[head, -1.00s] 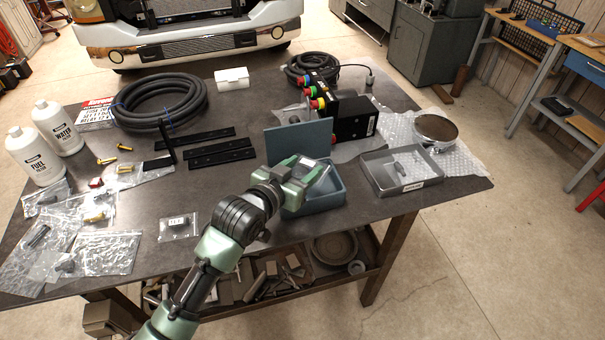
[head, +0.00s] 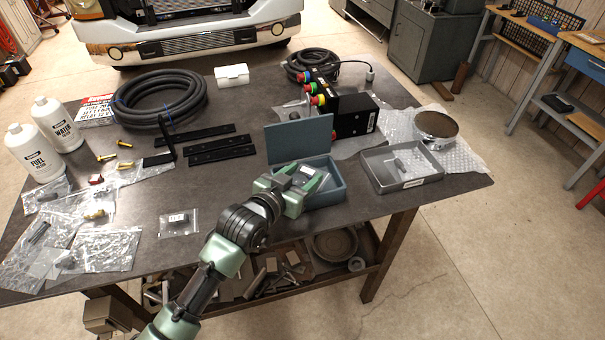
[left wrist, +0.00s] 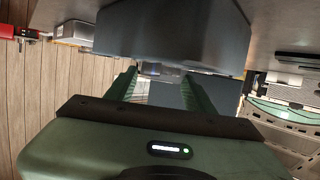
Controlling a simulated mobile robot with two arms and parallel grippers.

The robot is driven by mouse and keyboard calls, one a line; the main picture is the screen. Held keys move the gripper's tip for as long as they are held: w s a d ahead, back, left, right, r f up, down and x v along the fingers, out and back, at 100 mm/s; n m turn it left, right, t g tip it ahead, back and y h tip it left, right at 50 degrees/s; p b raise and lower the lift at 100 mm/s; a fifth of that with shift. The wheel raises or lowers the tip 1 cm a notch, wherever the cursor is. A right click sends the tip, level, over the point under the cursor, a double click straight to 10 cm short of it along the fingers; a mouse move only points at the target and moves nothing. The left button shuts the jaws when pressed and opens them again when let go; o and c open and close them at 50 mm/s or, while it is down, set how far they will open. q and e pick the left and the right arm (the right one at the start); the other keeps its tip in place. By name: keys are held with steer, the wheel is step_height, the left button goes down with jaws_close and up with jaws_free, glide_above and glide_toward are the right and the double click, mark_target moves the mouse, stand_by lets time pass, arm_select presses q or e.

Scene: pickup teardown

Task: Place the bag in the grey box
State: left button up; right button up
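A blue-grey box (head: 337,193) with its lid (head: 299,140) standing open is at the table's front edge. My left gripper (head: 308,178) is at the box's front left, its fingers overlapping the box in the head view. In the left wrist view the two green fingers (left wrist: 160,88) stand apart, with blue-grey surfaces behind them. Something small and pale shows near the fingertips; I cannot tell what it is. A clear bag with a dark part and white label (head: 179,223) lies left of my arm. More clear bags (head: 103,252) lie at the front left. My right gripper is not in view.
A grey open tray (head: 437,172) with a small part inside stands to the right. Black control box (head: 354,120), coiled hose (head: 158,98), black bars (head: 219,152) and white bottles (head: 34,153) are on the table. The table is clear between the labelled bag and bars.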

arm_select(q)
steer(key=shift+o, duration=1.2)
steer(key=shift+r, duration=0.7)
steer(key=b+v, duration=0.1)
steer(key=v, duration=1.1)
steer(key=shift+f, duration=0.1)
